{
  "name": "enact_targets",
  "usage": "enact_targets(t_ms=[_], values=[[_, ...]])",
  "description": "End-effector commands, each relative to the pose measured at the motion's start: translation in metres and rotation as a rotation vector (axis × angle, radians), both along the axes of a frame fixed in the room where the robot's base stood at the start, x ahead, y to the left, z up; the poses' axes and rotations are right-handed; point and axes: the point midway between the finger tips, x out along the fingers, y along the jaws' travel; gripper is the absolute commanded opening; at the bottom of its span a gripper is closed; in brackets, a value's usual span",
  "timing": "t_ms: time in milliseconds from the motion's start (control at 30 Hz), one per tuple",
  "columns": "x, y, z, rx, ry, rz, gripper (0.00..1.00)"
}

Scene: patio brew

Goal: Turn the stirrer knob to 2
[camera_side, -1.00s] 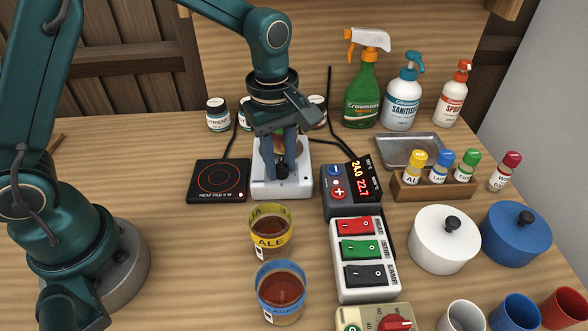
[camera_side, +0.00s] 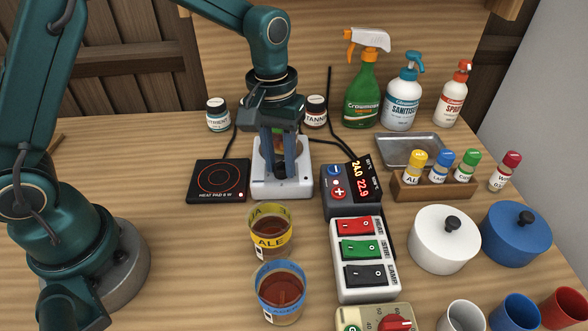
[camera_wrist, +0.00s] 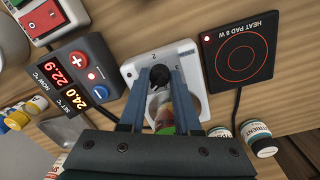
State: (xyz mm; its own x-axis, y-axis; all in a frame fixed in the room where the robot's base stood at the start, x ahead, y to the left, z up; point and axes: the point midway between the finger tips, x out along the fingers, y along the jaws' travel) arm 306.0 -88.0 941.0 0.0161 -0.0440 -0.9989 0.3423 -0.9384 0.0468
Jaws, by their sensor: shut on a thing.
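The stirrer (camera_side: 297,183) is a white box standing between the heat pad and the temperature controller, and it also shows in the wrist view (camera_wrist: 187,55). Its black knob (camera_wrist: 160,76) is on the front of its top face. My gripper (camera_side: 280,172) points down over the stirrer, its blue-grey fingers shut on the knob. In the wrist view the fingers (camera_wrist: 162,85) lie on both sides of the knob. A small mark shows on the box near the knob, but the knob's setting cannot be read. A vessel with coloured contents (camera_wrist: 162,112) stands on the stirrer behind the fingers, partly hidden.
The black heat pad (camera_side: 219,181) is left of the stirrer. The temperature controller (camera_side: 350,190) is close on the right, with a switch strip (camera_side: 364,260) in front. An ale beaker (camera_side: 270,232) and a lager beaker (camera_side: 281,293) stand nearer. Jars (camera_side: 217,115) stand behind.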

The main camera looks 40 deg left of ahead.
Motion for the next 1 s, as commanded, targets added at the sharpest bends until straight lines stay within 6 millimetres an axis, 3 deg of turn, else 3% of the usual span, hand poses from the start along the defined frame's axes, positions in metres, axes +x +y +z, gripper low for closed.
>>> enact_targets(t_ms=[1000], values=[[0.0016, 0.0006, 0.0016, -0.001, -0.001, -0.964, 0.0]])
